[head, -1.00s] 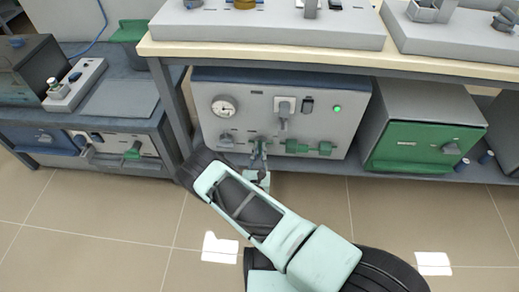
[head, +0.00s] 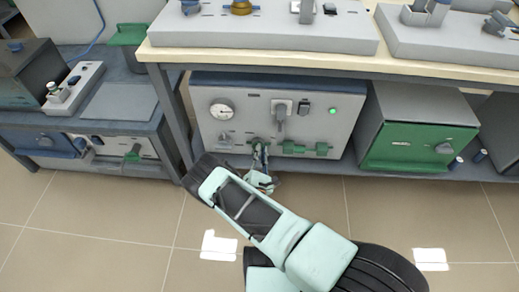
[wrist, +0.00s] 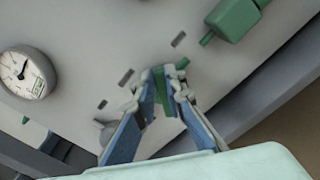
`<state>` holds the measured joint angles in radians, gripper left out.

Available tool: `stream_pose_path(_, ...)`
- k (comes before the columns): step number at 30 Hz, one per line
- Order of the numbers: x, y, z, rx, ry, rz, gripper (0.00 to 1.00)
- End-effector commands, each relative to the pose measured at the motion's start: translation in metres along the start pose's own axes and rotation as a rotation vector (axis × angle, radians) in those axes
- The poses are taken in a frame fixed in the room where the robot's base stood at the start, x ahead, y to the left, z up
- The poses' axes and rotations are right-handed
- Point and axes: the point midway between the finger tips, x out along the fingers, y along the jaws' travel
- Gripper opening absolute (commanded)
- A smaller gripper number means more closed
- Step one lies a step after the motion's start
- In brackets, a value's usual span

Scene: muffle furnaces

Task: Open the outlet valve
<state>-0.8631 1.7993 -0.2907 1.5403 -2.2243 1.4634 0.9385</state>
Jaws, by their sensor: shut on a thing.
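The grey panel unit (head: 215,135) under the bench carries a row of green valve handles low on its front. My gripper (head: 260,147) is at the left end of this row. In the wrist view, my gripper (wrist: 163,78) has its blue-sided fingers closed around a narrow green handle (wrist: 161,96), partly hidden between them. Two more green handles, a middle one (head: 288,147) and a right one (head: 321,149), sit to the right. Labels telling which valve is the outlet cannot be read.
A round gauge (head: 222,109), a grey switch (head: 281,112) and a lit green lamp (head: 332,111) are above the valves. A green-fronted furnace (head: 415,146) stands to the right, and the bench leg (head: 172,110) is close on the left. The floor in front is clear.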

Motion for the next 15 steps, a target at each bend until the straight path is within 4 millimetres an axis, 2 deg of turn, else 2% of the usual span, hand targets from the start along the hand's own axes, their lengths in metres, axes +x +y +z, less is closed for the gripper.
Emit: stream_pose_path(15, 0.000, -0.011, -0.002, 0.491, 0.001, 0.000, 0.00)
